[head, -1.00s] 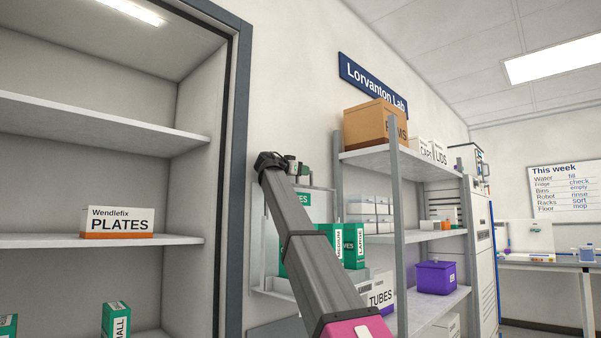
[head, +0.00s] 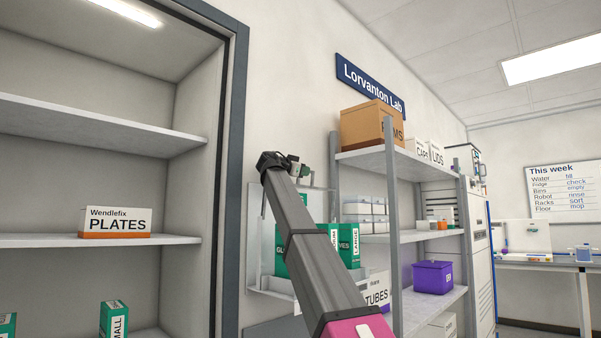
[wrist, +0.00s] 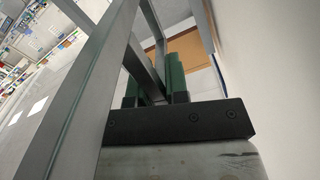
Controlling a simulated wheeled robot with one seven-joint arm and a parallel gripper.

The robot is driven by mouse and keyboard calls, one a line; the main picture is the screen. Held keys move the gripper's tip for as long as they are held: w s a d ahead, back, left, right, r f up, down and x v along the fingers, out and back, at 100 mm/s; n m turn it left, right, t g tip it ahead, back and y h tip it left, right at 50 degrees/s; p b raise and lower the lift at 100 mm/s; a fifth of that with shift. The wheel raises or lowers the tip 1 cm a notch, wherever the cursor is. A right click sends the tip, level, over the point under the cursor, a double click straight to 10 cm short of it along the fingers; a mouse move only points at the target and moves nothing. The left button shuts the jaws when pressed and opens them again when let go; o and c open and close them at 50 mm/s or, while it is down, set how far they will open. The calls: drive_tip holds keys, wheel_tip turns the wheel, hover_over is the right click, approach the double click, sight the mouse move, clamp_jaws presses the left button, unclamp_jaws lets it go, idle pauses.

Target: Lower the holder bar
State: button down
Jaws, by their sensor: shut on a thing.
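The wall holder (head: 275,284) is a light grey metal frame with green glove boxes (head: 346,243) in it. My gripper (head: 304,169) is at the holder's upper part, with its wrist partly in front of it. In the wrist view, my gripper (wrist: 152,92) has two dark green fingers. They are shut on a thin grey metal bar (wrist: 143,74), which appears to be the holder bar. In the head view the arm and wrist hide most of the bar, so its exact height and tilt cannot be told.
A metal shelf rack (head: 393,215) stands close to the right, with a cardboard box (head: 367,127) on top and a purple bin (head: 433,277) lower down. An open shelved cabinet (head: 214,170) is at the left. The wall is close behind the holder.

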drive_tip(key=s+d+f+m, duration=0.6)
drive_tip(key=s+d+m, duration=0.1)
drive_tip(key=s+d, duration=0.1)
drive_tip(key=s+d+f+m, duration=0.1)
drive_tip(key=f+m, duration=0.2)
drive_tip(key=f, duration=0.2)
drive_tip(key=s+d+f+m, duration=0.2)
drive_tip(key=f+m, duration=0.1)
drive_tip(key=f, duration=0.2)
drive_tip(key=shift+s+d+f+m, duration=0.3)
drive_tip(key=shift+f, duration=0.05)
drive_tip(key=c, duration=1.2)
unclamp_jaws()
drive_tip(key=v, duration=1.1)
